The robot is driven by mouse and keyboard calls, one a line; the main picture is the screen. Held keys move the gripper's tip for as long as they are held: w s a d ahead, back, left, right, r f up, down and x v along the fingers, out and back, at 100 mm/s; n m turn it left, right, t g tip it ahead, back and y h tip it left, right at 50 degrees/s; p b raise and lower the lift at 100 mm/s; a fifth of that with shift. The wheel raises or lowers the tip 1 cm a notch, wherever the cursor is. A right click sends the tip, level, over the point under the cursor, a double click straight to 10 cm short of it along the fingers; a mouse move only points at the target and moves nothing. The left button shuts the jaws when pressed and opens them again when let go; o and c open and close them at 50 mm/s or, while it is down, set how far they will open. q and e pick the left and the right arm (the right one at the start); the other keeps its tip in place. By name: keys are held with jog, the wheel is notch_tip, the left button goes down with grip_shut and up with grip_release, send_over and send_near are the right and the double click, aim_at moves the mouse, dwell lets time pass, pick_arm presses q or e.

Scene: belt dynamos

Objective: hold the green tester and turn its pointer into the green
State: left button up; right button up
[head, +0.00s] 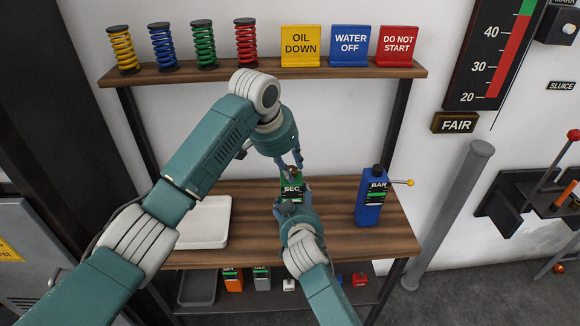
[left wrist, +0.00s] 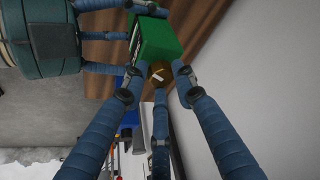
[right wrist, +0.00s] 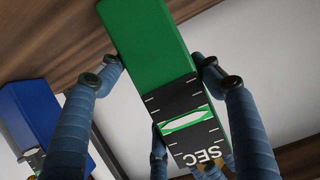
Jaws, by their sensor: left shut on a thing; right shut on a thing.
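The green tester (head: 291,187), marked SEC, is held over the wooden bench, between my two grippers. My right gripper (head: 292,205) is shut on its body; in the right wrist view its fingers flank the green body (right wrist: 150,45).
A blue BAR tester (head: 369,205) with a yellow-tipped lever stands at the bench's right. A white tray (head: 208,222) lies at the left. Orange and grey testers (head: 262,278) stand on the lower shelf. Springs and OIL DOWN, WATER OFF, DO NOT START signs (head: 349,46) line the upper shelf.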

pick_arm(q)
jog(key=shift+a+f, duration=0.25)
jog(key=shift+a, duration=0.05)
pick_arm(e)
jog(key=shift+d, duration=0.25)
pick_arm(q)
jog(key=o, duration=1.1)
jog(key=shift+o, duration=0.2)
jog(key=shift+r, duration=0.1)
pick_arm(e)
jog(key=shift+a, duration=0.15)
pick_arm(q)
jog(key=shift+d, duration=0.1)
jog(key=shift+r, duration=0.15)
jog(key=shift+r, duration=0.3)
jog(key=v, duration=1.1)
pick_arm(e)
jog(key=shift+a, duration=0.15)
pick_arm(q)
jog(key=shift+a, duration=0.25)
pick_arm(e)
jog(key=o, duration=2)
